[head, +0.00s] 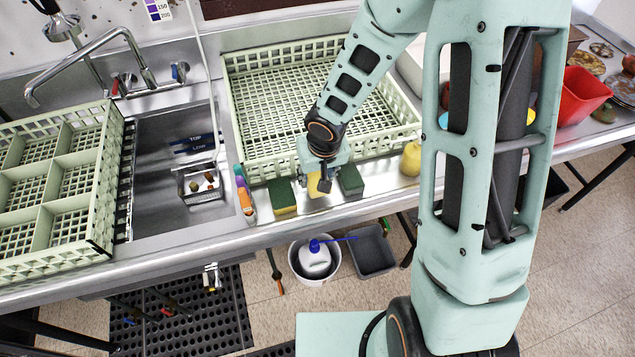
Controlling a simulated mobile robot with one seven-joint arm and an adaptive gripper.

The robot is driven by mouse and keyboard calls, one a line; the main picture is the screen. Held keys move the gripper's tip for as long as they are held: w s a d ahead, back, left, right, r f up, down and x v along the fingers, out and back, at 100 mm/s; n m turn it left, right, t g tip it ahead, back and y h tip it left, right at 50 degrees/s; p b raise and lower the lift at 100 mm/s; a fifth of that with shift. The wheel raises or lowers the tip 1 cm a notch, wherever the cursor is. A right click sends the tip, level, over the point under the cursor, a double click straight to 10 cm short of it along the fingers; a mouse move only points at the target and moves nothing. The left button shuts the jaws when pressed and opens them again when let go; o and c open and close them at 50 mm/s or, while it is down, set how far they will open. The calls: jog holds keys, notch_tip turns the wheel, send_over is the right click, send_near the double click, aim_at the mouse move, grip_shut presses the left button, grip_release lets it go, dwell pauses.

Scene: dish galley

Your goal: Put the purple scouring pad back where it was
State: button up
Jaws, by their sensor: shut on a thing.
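My gripper (323,183) points down at the front strip of the steel counter, between two green pads. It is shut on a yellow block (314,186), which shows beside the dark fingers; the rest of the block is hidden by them. I cannot make out a purple scouring pad for certain. A small purple patch (240,172) shows on the teal and orange item at the sink's right edge, but I cannot tell what that item is.
A green pad with a yellow underside (282,196) stands close left of my gripper, a dark green pad (350,182) close right. A yellow container (411,159) stands farther right. A pale green rack (290,105) lies behind. The sink (165,150) is left.

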jog(key=shift+s+d+b+x, duration=0.1)
jog(key=shift+s+b+x, duration=0.05)
jog(key=shift+b+x, duration=0.6)
jog(key=shift+s+d+b+x, duration=0.15)
jog(key=shift+b+x, duration=0.3)
jog(key=shift+x, duration=0.5)
jog(key=shift+f, duration=0.1)
jog(key=shift+f, duration=0.15)
jog(key=o, duration=1)
jog(key=p+v, duration=0.4)
jog(key=v, duration=0.6)
jog(key=shift+w+r+p, duration=0.15)
jog(key=shift+r+p, duration=0.05)
jog(key=shift+p, duration=0.1)
jog(key=shift+v, duration=1.05)
jog(key=shift+f, duration=0.1)
